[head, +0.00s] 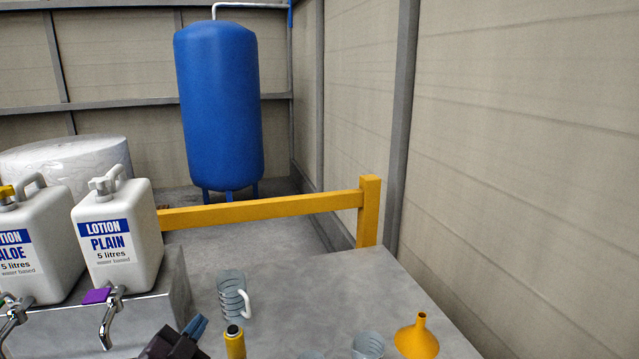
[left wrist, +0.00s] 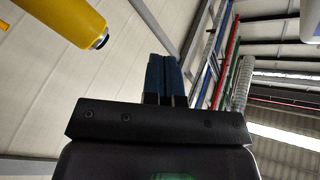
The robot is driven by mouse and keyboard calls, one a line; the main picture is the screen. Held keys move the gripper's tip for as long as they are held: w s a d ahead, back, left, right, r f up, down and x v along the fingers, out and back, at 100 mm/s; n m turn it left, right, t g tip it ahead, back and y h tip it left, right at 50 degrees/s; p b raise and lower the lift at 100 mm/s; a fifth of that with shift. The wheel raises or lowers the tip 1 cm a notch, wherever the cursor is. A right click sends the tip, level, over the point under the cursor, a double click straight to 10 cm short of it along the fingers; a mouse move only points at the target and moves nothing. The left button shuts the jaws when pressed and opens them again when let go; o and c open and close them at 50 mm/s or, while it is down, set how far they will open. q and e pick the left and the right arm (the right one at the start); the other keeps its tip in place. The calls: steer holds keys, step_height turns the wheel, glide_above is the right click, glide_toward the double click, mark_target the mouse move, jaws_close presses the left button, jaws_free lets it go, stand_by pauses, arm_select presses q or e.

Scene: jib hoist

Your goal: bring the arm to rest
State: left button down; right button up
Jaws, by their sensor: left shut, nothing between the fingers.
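My left gripper (head: 196,327) shows at the bottom of the head view, dark with blue fingers. In the left wrist view its two blue fingers (left wrist: 163,76) are pressed together with nothing between them. It is just left of a yellow cylinder with a dark tip (head: 235,343), apart from it. A yellow cylinder with a dark end (left wrist: 70,20) also shows at the upper left of the left wrist view. My right gripper is not in view.
White lotion jugs, one labelled PLAIN (head: 118,238), stand on a grey block at left with metal taps (head: 111,318). A clear jug (head: 232,295), clear cup (head: 368,346) and orange funnel (head: 417,338) stand on the grey bench (head: 330,290). A yellow rail (head: 260,211) runs behind.

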arm_select(q)
steer(key=s+a+f+n+g+y, duration=0.2)
steer(key=s+f+n, duration=0.3)
steer(key=s+f, duration=0.6)
steer(key=s+a+f+n+g+y, duration=0.2)
steer(key=s+f+n+g, duration=0.3)
steer(key=s+f, duration=0.7)
steer(key=shift+a+f+y, duration=0.4)
steer(key=shift+a, duration=0.15)
steer(key=shift+s, duration=0.1)
